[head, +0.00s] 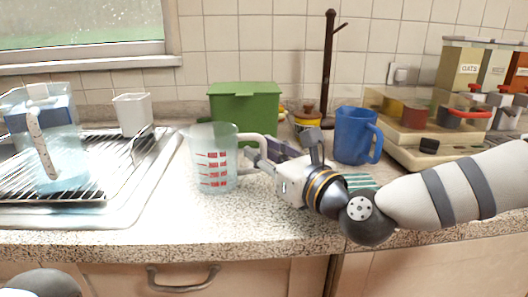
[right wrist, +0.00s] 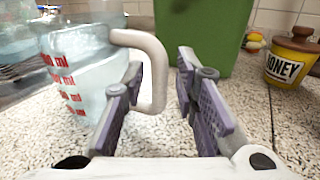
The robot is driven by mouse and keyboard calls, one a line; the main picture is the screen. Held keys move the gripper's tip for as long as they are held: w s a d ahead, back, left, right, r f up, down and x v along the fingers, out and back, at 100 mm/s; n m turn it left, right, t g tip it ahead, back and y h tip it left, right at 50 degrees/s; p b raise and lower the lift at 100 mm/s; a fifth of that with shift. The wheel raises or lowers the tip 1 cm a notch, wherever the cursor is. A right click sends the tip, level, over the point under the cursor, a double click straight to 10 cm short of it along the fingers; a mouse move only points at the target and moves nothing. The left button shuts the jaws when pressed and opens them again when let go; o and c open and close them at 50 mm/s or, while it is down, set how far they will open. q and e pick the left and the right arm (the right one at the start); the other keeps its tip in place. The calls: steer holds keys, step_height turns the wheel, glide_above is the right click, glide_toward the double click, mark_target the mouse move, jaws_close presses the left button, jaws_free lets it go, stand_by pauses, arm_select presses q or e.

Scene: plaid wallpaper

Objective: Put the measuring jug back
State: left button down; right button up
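The clear measuring jug (head: 208,165) with red markings stands upright on the speckled counter, right of the drying rack. Its pale handle points right. My right gripper (head: 268,152) reaches in from the right at handle height. In the right wrist view the jug (right wrist: 85,75) is at the left, and its handle (right wrist: 157,75) lies between the two open purple-padded fingers of my right gripper (right wrist: 162,75). The handle is nearer the left finger, and I see a gap to the right finger. My left gripper is not in view.
A wire drying rack (head: 95,188) holds a blue-tinted water jug (head: 60,140) and a white cup (head: 133,114). A green box (head: 245,103) stands behind the jug. A honey pot (right wrist: 293,58), a blue mug (head: 352,136) and a tiered shelf (head: 400,139) are to the right.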

steer(key=shift+r, duration=0.15)
steer(key=shift+s+r, duration=0.1)
steer(key=shift+r, duration=0.15)
steer(key=v, duration=1.2)
steer(key=shift+f, duration=0.1)
steer(key=shift+f, duration=0.1)
